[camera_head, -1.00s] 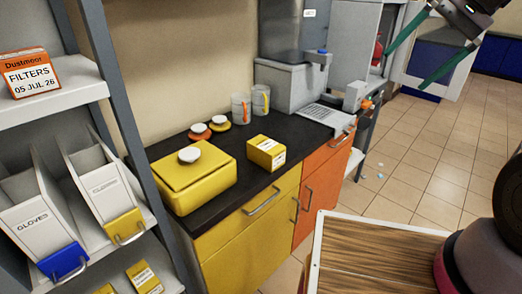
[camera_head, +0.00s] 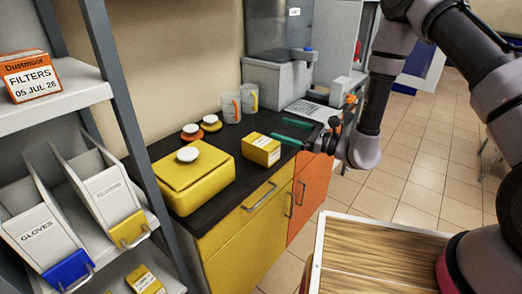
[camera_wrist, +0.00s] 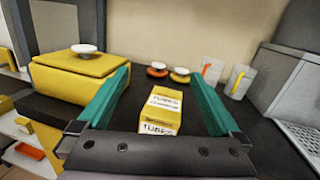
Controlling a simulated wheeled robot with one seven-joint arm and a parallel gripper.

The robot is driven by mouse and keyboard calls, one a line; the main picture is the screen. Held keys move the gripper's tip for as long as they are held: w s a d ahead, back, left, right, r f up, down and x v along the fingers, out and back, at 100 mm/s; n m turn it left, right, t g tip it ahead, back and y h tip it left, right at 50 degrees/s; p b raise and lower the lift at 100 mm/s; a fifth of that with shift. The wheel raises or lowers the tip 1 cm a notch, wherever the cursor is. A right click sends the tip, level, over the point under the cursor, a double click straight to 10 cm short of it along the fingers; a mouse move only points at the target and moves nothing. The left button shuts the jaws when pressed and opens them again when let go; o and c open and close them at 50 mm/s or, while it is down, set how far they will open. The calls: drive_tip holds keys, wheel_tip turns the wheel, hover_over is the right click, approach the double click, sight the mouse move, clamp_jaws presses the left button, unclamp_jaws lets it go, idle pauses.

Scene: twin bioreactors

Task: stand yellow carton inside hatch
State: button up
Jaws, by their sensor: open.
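The yellow carton (camera_head: 261,150) stands on the dark worktop near its front edge, beside a yellow box. In the wrist view the carton (camera_wrist: 160,110), with a white label reading TUBES, lies between the lines of my two green fingers. My gripper (camera_head: 279,130) is open and empty, just to the right of the carton in the head view, fingers pointing left towards it. The gripper (camera_wrist: 158,72) also shows in the wrist view. I cannot make out a hatch for certain.
A yellow box (camera_head: 196,178) with a white knob stands left of the carton. Two knobbed discs (camera_head: 201,128) and two mugs (camera_head: 240,103) stand behind. A grey machine (camera_head: 275,84) is at the back. A shelf unit (camera_head: 95,100) rises at left; a wooden top (camera_head: 375,250) is in front.

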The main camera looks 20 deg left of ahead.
sight(261, 141)
drive_tip(key=f+m+t, duration=0.1)
drive_tip(key=f, duration=0.1)
drive_tip(key=f+m+t+h, duration=0.1)
drive_tip(key=f, duration=0.2)
drive_tip(key=f+m+t, duration=0.1)
drive_tip(key=f, duration=0.2)
drive_tip(key=shift+w+d+f+h, duration=0.15)
drive_tip(key=shift+w+f+h, duration=0.1)
drive_tip(key=shift+h, duration=0.15)
drive_tip(key=x, duration=0.5)
drive_tip(key=shift+w, duration=0.1)
drive_tip(key=x, duration=0.5)
drive_tip(key=shift+w+f, duration=0.15)
drive_tip(key=shift+f, duration=0.2)
drive_tip(key=c, duration=1.4)
